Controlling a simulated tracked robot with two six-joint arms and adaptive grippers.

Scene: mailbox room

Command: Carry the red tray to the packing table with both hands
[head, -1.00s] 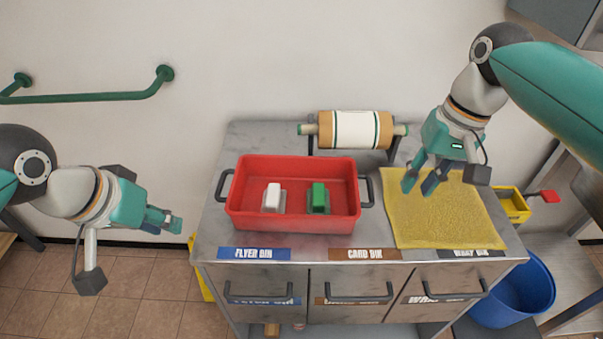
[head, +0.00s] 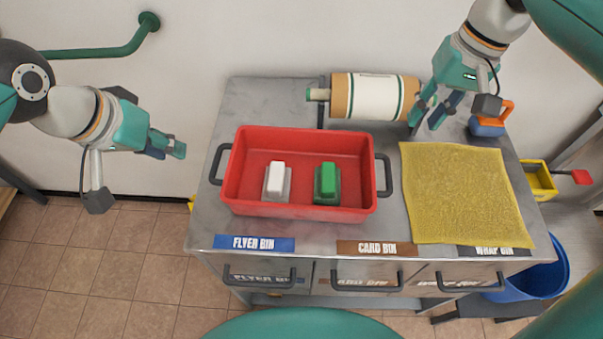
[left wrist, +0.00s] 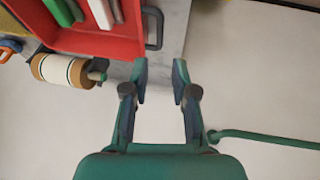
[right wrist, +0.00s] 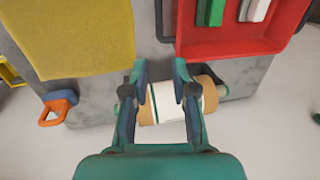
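The red tray (head: 300,211) sits on the grey metal cabinet top in the head view, with a dark handle at each end. A white block (head: 276,180) and a green block (head: 327,182) stand inside it. My left gripper (head: 172,149) is open and empty, left of the tray and apart from its left handle (head: 220,164). The left wrist view shows that handle (left wrist: 153,28) ahead of the open fingers (left wrist: 160,75). My right gripper (head: 428,113) is open above the back of the cabinet, by the paper roll, apart from the right handle (head: 383,175). No packing table is identifiable.
A paper roll (head: 375,97) lies behind the tray. A yellow cloth (head: 455,195) covers the cabinet's right side, with an orange and blue object (head: 490,122) behind it. A blue bucket (head: 540,275) and yellow bin (head: 539,182) are at right. A green rail (head: 105,50) is on the wall.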

